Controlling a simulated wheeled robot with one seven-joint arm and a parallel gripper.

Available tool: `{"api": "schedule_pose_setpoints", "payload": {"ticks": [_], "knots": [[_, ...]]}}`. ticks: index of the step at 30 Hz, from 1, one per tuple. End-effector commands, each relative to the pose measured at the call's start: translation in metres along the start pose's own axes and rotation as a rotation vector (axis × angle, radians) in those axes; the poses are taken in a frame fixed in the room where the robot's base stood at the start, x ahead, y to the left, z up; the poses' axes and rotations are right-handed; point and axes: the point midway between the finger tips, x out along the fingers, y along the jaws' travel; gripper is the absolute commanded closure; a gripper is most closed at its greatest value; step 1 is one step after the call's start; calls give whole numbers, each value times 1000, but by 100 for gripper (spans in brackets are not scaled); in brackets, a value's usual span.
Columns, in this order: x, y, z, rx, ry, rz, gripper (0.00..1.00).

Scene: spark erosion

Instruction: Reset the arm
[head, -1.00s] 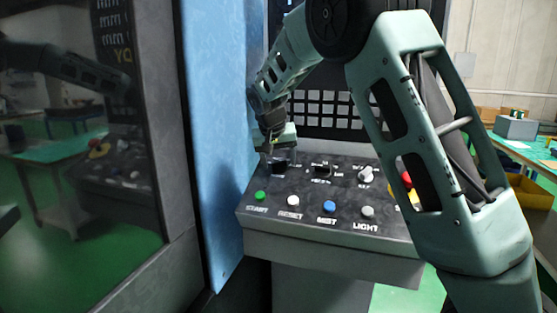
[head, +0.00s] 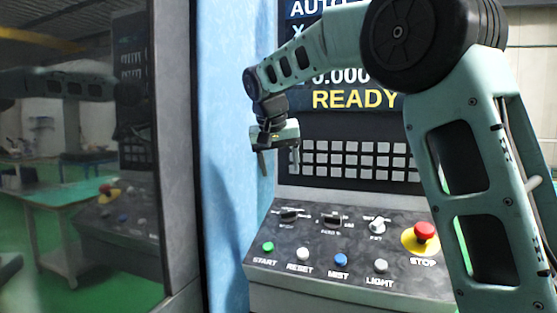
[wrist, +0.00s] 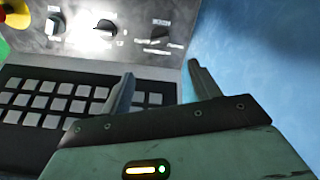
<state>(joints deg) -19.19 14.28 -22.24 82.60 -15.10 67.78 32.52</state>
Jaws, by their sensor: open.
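My gripper (head: 279,160) hangs in front of the left end of the keypad, above the control panel, with its fingers pointing down. It is open and empty, apart from the knobs and buttons. In the wrist view the two fingers of my gripper (wrist: 160,88) stand apart, with the panel and the blue wall behind them. My arm bends across the right side of the head view and hides part of the screen.
The control panel (head: 340,254) carries a green START button (head: 267,247), several other buttons, dark knobs and a red STOP button (head: 424,231). The screen (head: 335,99) reads READY. A blue wall (head: 222,190) and a glass door (head: 75,200) stand to the left.

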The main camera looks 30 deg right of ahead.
Motion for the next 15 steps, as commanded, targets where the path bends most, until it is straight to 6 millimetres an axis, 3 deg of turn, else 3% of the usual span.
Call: {"api": "schedule_pose_setpoints", "payload": {"ticks": [6, 15], "knots": [[-19, 0, 0, 0, 0, 0, 38], [-21, 0, 0, 0, 0, 0, 38]]}}
